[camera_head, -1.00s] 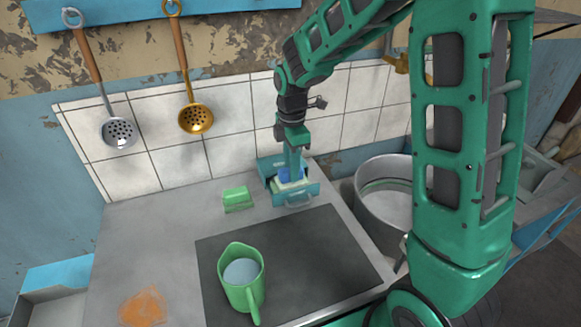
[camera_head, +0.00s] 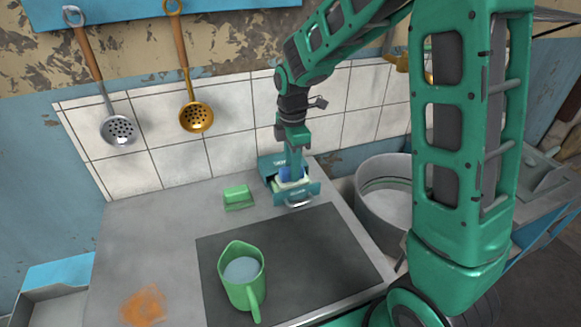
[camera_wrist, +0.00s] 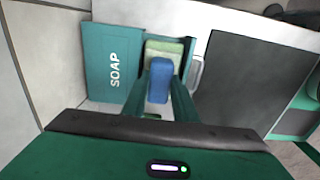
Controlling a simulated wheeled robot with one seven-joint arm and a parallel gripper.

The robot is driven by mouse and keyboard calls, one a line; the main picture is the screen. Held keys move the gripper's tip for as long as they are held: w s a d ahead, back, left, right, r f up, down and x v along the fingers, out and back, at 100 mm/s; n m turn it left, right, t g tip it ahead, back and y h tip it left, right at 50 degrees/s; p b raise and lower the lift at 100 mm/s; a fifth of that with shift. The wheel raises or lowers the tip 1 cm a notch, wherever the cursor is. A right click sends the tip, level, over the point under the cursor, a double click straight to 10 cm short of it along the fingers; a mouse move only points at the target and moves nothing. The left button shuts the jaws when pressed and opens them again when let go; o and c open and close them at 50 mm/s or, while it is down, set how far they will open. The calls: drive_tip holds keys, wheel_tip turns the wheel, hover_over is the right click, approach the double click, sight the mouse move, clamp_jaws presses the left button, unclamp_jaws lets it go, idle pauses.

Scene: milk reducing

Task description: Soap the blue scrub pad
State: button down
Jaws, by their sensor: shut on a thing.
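The blue scrub pad (camera_wrist: 159,80) is held between the fingers of my gripper (camera_wrist: 160,95), which is shut on it. In the head view my gripper (camera_head: 296,170) points down into the teal soap box (camera_head: 302,196) at the back of the counter. The box, marked SOAP (camera_wrist: 113,68) in the wrist view, has its drawer pulled out. A pale green-yellow soap bar (camera_wrist: 163,48) lies in the drawer, right by the pad. The pad overlaps the bar in the wrist view; I cannot tell for certain whether they touch.
A green block-like pad (camera_head: 238,197) lies left of the soap box. A green jug (camera_head: 242,282) with pale liquid stands on the dark hob plate (camera_head: 310,255). An orange stain (camera_head: 144,306) marks the counter's front left. A large metal pot (camera_head: 384,195) stands at right.

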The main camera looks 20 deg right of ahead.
drive_tip(key=shift+r, duration=3.5)
